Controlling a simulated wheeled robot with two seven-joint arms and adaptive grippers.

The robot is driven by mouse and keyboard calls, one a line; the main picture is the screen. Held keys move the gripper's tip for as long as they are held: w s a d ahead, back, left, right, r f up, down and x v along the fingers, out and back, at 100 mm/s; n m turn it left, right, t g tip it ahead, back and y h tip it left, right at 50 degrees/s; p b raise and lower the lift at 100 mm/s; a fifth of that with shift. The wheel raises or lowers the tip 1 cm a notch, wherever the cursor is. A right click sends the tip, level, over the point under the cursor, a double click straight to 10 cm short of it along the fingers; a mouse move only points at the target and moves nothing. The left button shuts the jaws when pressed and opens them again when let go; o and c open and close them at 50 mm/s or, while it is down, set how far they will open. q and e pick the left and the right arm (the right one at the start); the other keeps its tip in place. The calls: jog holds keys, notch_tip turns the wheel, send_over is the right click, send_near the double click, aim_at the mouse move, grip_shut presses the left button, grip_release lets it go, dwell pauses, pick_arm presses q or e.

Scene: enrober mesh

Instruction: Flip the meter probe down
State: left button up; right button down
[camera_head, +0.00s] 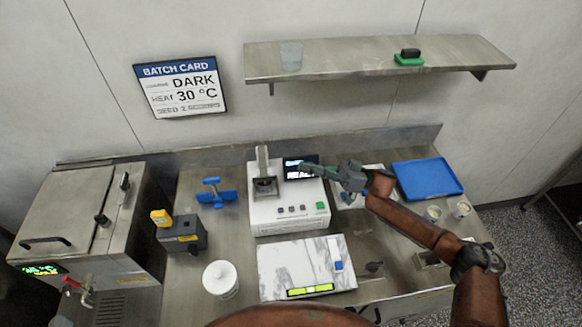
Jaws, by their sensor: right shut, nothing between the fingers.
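The meter (288,217) is a white box on the steel counter, with several small dark buttons and a green button on its front. A small lit screen (299,174) stands at its back right. A grey upright arm (262,158), which looks like the probe, rises at its back left above a dark square part (265,187). My right gripper (306,169) reaches in from the right, shut and empty. Its fingertips overlap the screen, to the right of the upright arm; I cannot tell whether they touch the screen. My left gripper is out of view.
A marble slab (300,262) lies in front of the meter. A white lidded pot (221,279), a yellow-and-grey device (181,234) and a blue stand (216,194) are to the left. A shelf (350,59) hangs above.

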jog(key=shift+v, duration=1.3)
jog(key=shift+r, duration=0.1)
